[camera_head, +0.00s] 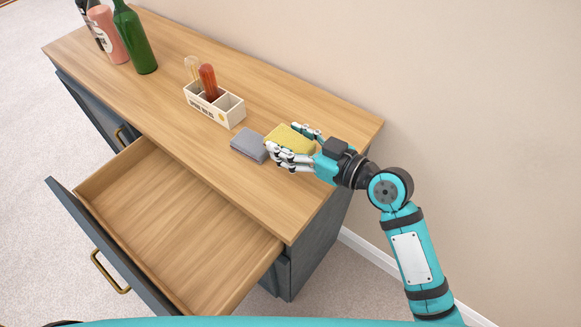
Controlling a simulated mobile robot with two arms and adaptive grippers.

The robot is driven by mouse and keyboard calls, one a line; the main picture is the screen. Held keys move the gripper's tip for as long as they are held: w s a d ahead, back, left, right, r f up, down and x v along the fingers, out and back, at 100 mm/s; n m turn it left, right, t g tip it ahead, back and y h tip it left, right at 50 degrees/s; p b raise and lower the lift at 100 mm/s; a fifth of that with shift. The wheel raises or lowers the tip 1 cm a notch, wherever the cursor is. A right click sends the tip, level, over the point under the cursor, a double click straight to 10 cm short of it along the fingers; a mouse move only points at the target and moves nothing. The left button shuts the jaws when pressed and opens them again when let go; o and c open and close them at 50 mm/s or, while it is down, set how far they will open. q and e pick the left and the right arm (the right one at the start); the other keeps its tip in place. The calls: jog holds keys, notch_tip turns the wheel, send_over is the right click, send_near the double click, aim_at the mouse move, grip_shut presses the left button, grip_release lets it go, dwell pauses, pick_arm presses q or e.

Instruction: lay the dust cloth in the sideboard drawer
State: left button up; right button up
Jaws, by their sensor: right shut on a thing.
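A folded yellow cloth (289,138) is on the sideboard top toward its right end, between the fingers of my right gripper (286,142). The gripper is shut on it, and the fingers hide part of it. I cannot tell whether the cloth is lifted off the wood. A folded grey cloth (249,145) lies just left of it; I cannot tell which one is the dust cloth. The sideboard drawer (175,221) is pulled open below the front edge and is empty. My left gripper is not in view.
The sideboard top (170,110) carries a divided white caddy (226,110) with brushes behind the cloths. A green bottle (134,42), a pink bottle (107,35) and a dark bottle stand at the far left. The wall runs close behind the top. The wood between caddy and bottles is clear.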

aim_at(290, 172)
notch_tip(290, 172, down, 8)
jog(key=shift+r, duration=0.1)
dwell(0.4)
jog(key=shift+f+b, duration=0.25)
jog(key=shift+b, duration=0.25)
jog(key=o, duration=1.2)
